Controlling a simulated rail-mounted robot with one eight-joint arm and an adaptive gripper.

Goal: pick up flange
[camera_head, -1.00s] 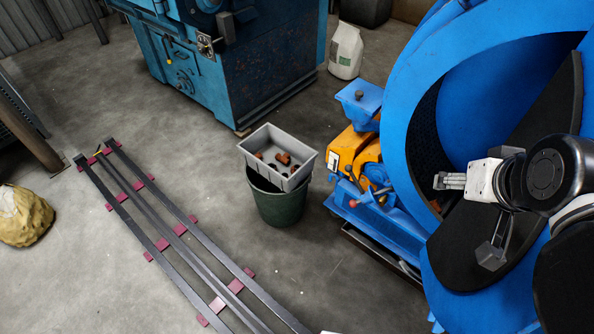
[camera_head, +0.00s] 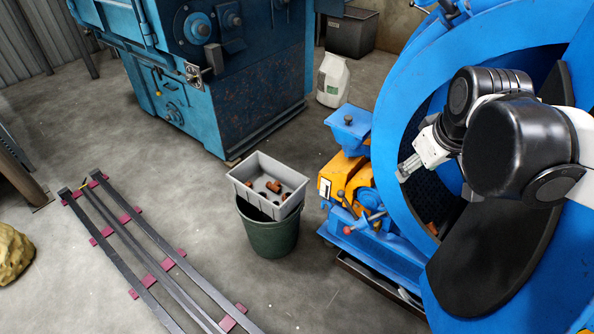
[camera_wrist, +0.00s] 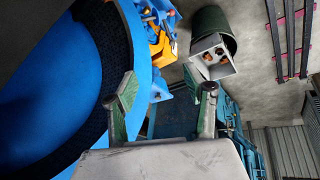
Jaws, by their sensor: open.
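My gripper (camera_head: 405,169) is open and empty, in front of the blue drum machine (camera_head: 400,105). In the wrist view its two fingers (camera_wrist: 168,90) stand wide apart with nothing between them. Reddish-brown parts (camera_head: 273,187) lie in a grey tray (camera_head: 241,190), which sits on a dark green bucket (camera_head: 268,238). The tray also shows in the wrist view (camera_wrist: 222,70), beyond and to the right of the fingers. Small reddish-brown pieces (camera_head: 432,228) show at the drum's lower opening, partly hidden. I cannot tell which part is the flange.
An orange and blue mechanism (camera_head: 345,180) stands between the bucket and the drum. A blue machine cabinet (camera_head: 255,95) stands at the back, with a white bag (camera_head: 333,80) beside it. Dark rails (camera_head: 140,240) lie on the floor at left. Floor between rails and bucket is clear.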

